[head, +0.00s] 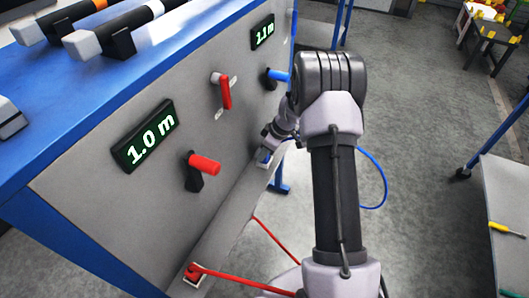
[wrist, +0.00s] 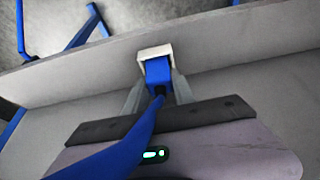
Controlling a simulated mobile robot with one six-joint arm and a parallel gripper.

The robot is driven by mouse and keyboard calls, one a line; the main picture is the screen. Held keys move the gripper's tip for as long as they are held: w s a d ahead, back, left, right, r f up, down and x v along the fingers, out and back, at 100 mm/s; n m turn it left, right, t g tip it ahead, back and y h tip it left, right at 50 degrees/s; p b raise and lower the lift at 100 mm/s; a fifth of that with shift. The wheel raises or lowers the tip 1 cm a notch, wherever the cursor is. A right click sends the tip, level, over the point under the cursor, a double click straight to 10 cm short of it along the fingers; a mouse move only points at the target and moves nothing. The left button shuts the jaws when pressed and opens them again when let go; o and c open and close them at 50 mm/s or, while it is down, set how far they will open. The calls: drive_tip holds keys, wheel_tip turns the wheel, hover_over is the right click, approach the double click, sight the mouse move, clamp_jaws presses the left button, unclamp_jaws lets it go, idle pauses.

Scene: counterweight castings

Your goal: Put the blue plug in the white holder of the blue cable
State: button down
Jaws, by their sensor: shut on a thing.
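The blue plug (wrist: 158,73) is between the two pale fingers of my gripper (wrist: 157,88) in the wrist view, and the gripper is shut on it. The plug's far end is at the white holder (wrist: 154,52), whose rim shows above and beside it. How deep it sits cannot be told. The blue cable (wrist: 128,146) runs from the plug toward the lower left. In the head view my gripper (head: 268,149) is at the white holder (head: 263,164) on the grey ledge, with a bit of blue showing there. The blue cable (head: 384,180) loops out right of my arm.
A red plug (head: 194,271) sits at another white holder on the near ledge, with a red cable (head: 268,232). The panel above carries a red handle (head: 205,164), a red lever (head: 225,92), a blue handle (head: 278,75) and green displays (head: 146,136).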

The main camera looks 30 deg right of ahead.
drive_tip(key=c, duration=1.1)
unclamp_jaws()
drive_tip(key=shift+o, duration=0.2)
